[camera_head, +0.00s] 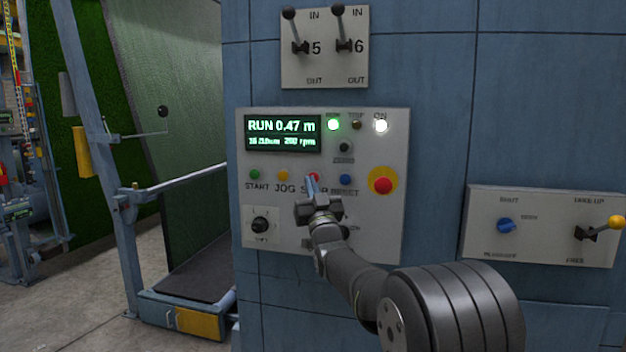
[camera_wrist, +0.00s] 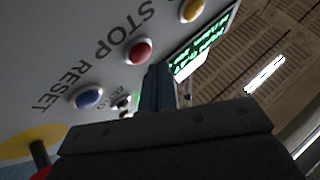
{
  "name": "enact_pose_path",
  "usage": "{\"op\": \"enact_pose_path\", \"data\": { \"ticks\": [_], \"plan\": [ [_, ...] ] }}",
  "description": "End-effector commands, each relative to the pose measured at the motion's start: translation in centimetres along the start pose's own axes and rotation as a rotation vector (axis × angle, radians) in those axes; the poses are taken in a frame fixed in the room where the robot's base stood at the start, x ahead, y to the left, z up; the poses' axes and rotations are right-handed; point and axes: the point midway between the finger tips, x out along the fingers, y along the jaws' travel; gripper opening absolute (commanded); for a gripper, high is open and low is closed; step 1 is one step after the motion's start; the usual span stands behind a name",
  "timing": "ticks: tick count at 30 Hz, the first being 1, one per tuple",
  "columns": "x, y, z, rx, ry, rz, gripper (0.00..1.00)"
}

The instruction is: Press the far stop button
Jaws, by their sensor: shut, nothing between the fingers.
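The red STOP button (camera_head: 316,177) is in the button row of a light grey control panel (camera_head: 285,220), between a yellow JOG button and a blue RESET button. My gripper (camera_head: 312,186) is shut and empty, its fingertips in front of the button and partly covering it. In the wrist view the red button (camera_wrist: 138,51) shows beside the upper end of my shut fingers (camera_wrist: 157,82). I cannot tell whether the fingertips touch it. The panel's display (camera_head: 283,133) reads RUN 0.47 m and 200 rpm.
A red mushroom button on a yellow disc (camera_head: 383,185) is right of the row. The blue RESET button (camera_head: 345,179) is close to my gripper. Levers 5 and 6 (camera_head: 325,45) are above; another panel (camera_head: 540,228) with a knob and lever is at right.

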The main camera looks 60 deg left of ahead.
Motion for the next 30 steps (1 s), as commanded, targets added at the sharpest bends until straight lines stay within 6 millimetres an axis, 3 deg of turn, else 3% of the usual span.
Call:
{"op": "enact_pose_path", "data": {
  "ticks": [30],
  "plan": [
    [0.61, 0.45, 0.48, 0.000, -0.001, 0.000, 0.00]
  ]
}}
